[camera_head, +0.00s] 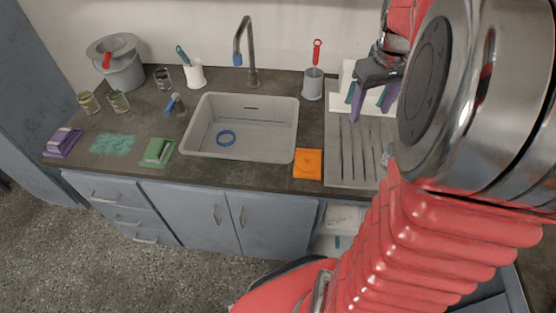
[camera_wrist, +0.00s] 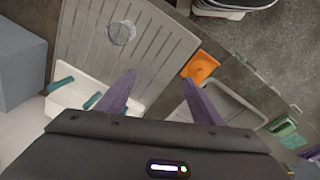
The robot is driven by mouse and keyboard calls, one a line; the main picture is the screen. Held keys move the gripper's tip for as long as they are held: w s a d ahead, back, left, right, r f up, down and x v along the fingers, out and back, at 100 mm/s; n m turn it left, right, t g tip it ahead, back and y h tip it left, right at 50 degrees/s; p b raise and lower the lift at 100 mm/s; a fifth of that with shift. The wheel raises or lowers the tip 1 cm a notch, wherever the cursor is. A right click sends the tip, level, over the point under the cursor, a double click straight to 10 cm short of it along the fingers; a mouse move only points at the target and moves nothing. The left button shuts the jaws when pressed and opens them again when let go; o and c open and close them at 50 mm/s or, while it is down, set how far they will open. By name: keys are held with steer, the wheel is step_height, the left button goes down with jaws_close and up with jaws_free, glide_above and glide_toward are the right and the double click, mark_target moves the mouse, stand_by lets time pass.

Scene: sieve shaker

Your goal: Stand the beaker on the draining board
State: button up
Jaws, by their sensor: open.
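The grey ribbed draining board (camera_head: 341,165) lies right of the sink; my arm covers its right part. In the wrist view the draining board (camera_wrist: 160,50) fills the upper middle. A clear round glass vessel (camera_wrist: 121,33), which looks like the beaker, is on its ribs; I cannot tell for sure whether it is upright. My gripper (camera_head: 373,99) is open above the back of the board. Its purple fingers also show in the wrist view (camera_wrist: 160,90), empty and apart from the vessel.
An orange cloth (camera_head: 307,164) lies between sink and board. A white holder with teal pieces (camera_wrist: 75,90) stands behind the board. A tall tap (camera_head: 250,50) rises behind the sink. Several jars stand at the left.

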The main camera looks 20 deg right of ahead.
steer(key=s+a+t, duration=0.1)
steer(key=s+a, duration=0.1)
steer(key=a, duration=0.7)
steer(key=s+a+r+t, duration=0.1)
steer(key=s+a+t, duration=0.1)
steer(key=a, duration=0.8)
steer(key=s+a+r+n+t, duration=0.1)
steer(key=s+a, duration=0.3)
steer(key=a, duration=0.6)
steer(key=shift+r+y, duration=0.25)
steer(key=shift+y, duration=0.15)
steer(key=shift+s, duration=0.1)
